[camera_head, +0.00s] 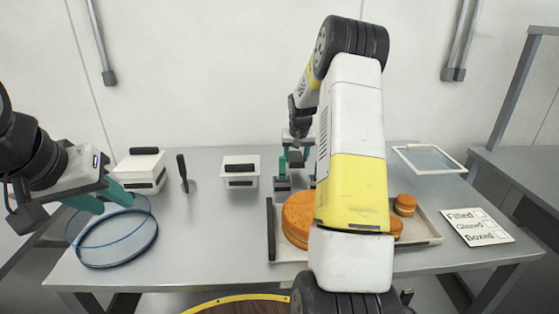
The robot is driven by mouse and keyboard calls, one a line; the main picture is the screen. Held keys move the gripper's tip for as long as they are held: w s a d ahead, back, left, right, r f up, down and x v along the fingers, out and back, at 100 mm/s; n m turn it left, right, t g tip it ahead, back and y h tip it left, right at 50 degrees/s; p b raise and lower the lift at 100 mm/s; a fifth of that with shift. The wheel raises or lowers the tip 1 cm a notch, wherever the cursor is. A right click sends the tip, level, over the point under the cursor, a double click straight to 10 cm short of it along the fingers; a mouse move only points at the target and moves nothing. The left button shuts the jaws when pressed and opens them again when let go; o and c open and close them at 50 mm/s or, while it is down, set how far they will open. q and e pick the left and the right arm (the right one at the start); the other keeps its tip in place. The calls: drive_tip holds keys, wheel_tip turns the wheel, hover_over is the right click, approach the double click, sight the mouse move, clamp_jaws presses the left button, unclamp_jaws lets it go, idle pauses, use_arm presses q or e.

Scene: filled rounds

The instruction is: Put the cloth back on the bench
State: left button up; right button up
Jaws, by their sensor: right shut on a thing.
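No cloth can be made out in the head view. My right gripper (290,172) points down over the back middle of the bench (215,220), just right of a white box. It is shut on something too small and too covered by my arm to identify. My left gripper (103,200) is at the left end of the bench, above a clear round cover with blue rims (118,240). Its teal fingers look apart, with nothing visible between them.
A tray (427,226) holds orange-brown cakes (297,218), partly hidden by my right arm. White boxes (140,172) (241,172) and a dark-handled tool (183,172) stand at the back. A framed panel (430,160) and a lettered card (477,227) lie right. The bench's left-middle front is clear.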

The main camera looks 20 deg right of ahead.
sight(296, 159)
drive_tip(key=shift+f, duration=1.65)
drive_tip(key=shift+f, duration=0.15)
drive_tip(key=o, duration=1.3)
drive_tip(key=s+a+r, duration=0.4)
drive_tip(key=s+r, duration=0.2)
drive_tip(key=r, duration=0.4)
drive_tip(key=s+a+r, duration=0.3)
drive_tip(key=s+r, duration=0.2)
drive_tip(key=r, duration=0.4)
drive_tip(key=s+a+r+n+y, duration=0.1)
drive_tip(key=s+a, duration=0.3)
drive_tip(key=s, duration=0.5)
drive_tip(key=s+a+r+n+t+y, duration=0.1)
drive_tip(key=s+a+r, duration=0.1)
drive_tip(key=s+a, duration=0.3)
drive_tip(key=s+a+r+n+y, duration=0.1)
drive_tip(key=s+a, duration=0.3)
drive_tip(key=s, duration=0.9)
drive_tip(key=shift+s+a+r+n+t, duration=0.2)
drive_tip(key=shift+s+r+n+t, duration=0.15)
drive_tip(key=shift+r+t, duration=0.1)
